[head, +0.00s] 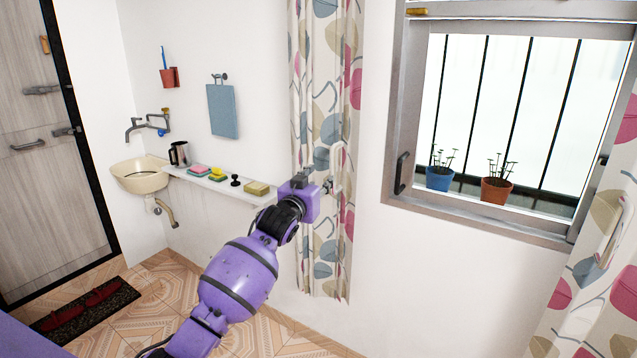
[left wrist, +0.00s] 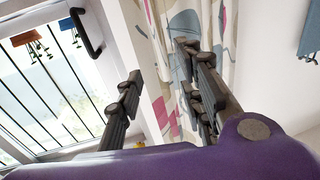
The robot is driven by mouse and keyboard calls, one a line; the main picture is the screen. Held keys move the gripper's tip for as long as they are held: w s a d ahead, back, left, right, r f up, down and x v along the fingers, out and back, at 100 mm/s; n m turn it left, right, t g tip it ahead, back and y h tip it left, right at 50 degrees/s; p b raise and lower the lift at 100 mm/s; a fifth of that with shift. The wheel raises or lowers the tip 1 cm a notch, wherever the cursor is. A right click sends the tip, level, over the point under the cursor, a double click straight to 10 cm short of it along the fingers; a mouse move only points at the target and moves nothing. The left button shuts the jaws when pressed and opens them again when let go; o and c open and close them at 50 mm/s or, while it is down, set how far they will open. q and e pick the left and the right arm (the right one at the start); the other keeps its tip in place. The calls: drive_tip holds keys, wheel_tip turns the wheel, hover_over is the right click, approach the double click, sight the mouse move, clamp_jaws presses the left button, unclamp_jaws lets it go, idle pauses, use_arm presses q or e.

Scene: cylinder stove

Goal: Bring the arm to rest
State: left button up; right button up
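My left arm is purple with dark bands and reaches up from the bottom middle of the head view. Its gripper (head: 328,185) is in front of the patterned curtain (head: 326,90), at about the height of the shelf's right end. My right gripper is in neither view.
A narrow shelf (head: 222,186) with a kettle (head: 180,154), sponges and a soap-like block (head: 257,188) runs left to a sink (head: 142,174). A window (head: 500,110) with two potted plants is at right. Tiled floor (head: 165,300) lies below.

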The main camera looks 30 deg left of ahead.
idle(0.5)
use_arm(q)
drive_tip(key=s+d+f+m+g+h+p, duration=0.1)
drive_tip(key=s+d+f+m, duration=0.1)
drive_tip(key=s+d+f, duration=0.6)
drive_tip(key=s+d+f+m+g+h, duration=0.1)
drive_tip(key=s+d+f, duration=0.4)
drive_tip(key=f, duration=0.5)
drive_tip(key=s+d+f+m+g+h+p, duration=0.15)
drive_tip(key=s+d+f, duration=0.25)
drive_tip(key=s+f, duration=0.45)
drive_tip(key=s+d+f+g, duration=0.1)
drive_tip(key=s+d+f, duration=0.2)
drive_tip(key=s, duration=0.8)
drive_tip(key=s+d+f+n+g, duration=0.1)
drive_tip(key=s+d+f+g, duration=0.1)
drive_tip(key=s+f, duration=0.5)
drive_tip(key=s+d+f+n+g, duration=0.1)
drive_tip(key=s+f, duration=0.5)
drive_tip(key=s, duration=0.9)
drive_tip(key=d+g, duration=0.1)
drive_tip(key=d, duration=0.1)
drive_tip(key=shift+s+d+p, duration=0.2)
drive_tip(key=shift+d+p, duration=0.2)
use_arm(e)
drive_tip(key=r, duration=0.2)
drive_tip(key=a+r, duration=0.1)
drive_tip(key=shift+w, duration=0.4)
